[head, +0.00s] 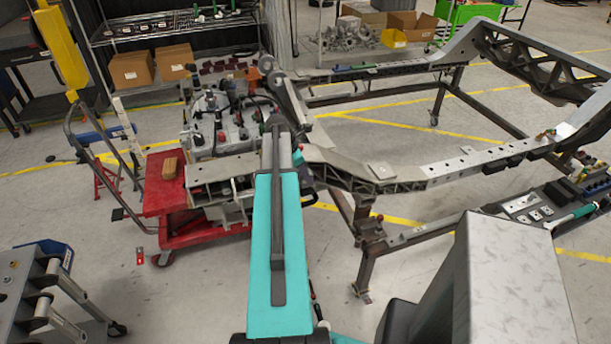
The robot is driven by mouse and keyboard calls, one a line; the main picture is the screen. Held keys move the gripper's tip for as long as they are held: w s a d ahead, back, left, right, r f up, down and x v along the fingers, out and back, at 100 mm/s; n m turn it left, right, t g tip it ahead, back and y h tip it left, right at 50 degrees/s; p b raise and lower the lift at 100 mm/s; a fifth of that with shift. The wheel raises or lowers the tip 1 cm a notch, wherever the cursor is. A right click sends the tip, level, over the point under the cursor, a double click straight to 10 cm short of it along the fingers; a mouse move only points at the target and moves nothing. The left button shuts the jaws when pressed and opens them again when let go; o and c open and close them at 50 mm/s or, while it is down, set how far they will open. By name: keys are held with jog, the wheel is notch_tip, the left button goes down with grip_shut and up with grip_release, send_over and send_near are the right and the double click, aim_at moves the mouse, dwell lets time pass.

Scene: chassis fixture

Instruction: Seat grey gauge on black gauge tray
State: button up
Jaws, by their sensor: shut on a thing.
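My teal arm reaches up through the middle of the head view. Its far end is by the red cart and the chassis frame, and my gripper's fingers cannot be made out there. I cannot pick out the grey gauge. A dark tray-like surface (492,209) at the right edge holds small light pieces, black blocks (567,190) and a teal-handled tool (574,216). I cannot tell whether it is the black gauge tray.
The large grey chassis frame (395,185) stands on legs at centre right. A red cart (165,195) bears metal machinery and a wooden block (170,168). A shelf rack (165,35) stands behind. Grey floor with yellow lines shows between them.

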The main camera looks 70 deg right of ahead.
jog(key=shift+f+b, duration=0.45)
jog(key=shift+f, duration=0.85)
dwell(0.5)
dwell(0.4)
jog(key=o, duration=1.4)
jog(key=shift+p+v, duration=2.3)
jog(key=shift+v, duration=1.25)
